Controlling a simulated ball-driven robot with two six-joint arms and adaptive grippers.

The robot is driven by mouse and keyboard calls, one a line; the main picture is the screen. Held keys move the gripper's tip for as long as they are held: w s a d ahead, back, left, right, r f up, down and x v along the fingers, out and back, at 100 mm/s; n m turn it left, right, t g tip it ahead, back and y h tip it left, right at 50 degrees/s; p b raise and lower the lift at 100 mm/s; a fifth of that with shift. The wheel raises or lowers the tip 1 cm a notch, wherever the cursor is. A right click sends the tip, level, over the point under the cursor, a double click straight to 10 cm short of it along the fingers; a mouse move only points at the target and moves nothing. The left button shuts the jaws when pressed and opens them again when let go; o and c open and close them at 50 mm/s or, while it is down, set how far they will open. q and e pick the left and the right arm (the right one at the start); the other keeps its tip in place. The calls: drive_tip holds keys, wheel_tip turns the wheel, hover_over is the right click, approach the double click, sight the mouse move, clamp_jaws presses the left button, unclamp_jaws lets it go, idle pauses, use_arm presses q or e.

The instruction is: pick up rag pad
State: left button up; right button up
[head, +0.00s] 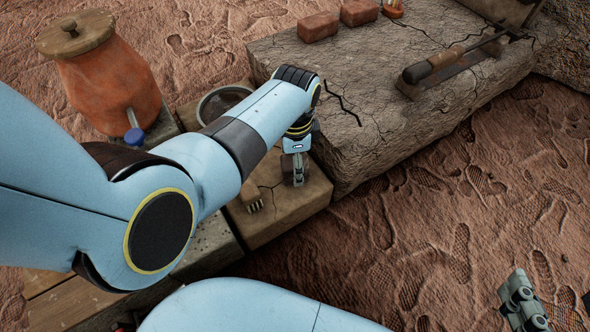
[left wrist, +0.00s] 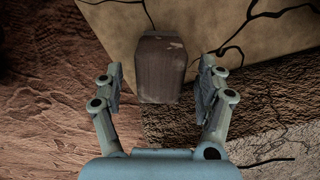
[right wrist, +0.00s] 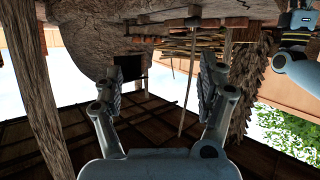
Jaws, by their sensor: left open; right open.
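A dark brown, worn block, which looks like the rag pad (left wrist: 160,68), sits at the edge of a cracked tan slab (left wrist: 105,22) in the left wrist view. My left gripper (left wrist: 160,80) is open, with one finger on each side of the pad and gaps on both sides.
A brush (head: 251,196) lies just left of my left gripper. A dark round bowl (head: 222,103) and a lidded clay jar (head: 108,85) stand further left. A large stone slab (head: 370,110) with bricks (head: 318,27) and a wooden-handled tool (head: 435,64) rises right of it. Bare ground lies right.

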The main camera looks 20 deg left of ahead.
use_arm(q)
drive_tip(key=shift+f+b, duration=0.8)
drive_tip(key=shift+f, duration=0.05)
use_arm(e)
drive_tip(key=w+a+r+n+t+y, duration=0.1)
drive_tip(key=w+r+t, duration=0.4)
drive_tip(key=r, duration=0.6)
drive_tip(key=shift+w, duration=0.9)
use_arm(q)
drive_tip(key=shift+c, duration=0.3)
drive_tip(key=c, duration=1.4)
drive_tip(key=shift+o, duration=0.2)
drive_tip(key=shift+r, duration=0.1)
use_arm(e)
drive_tip(key=shift+f, duration=0.1)
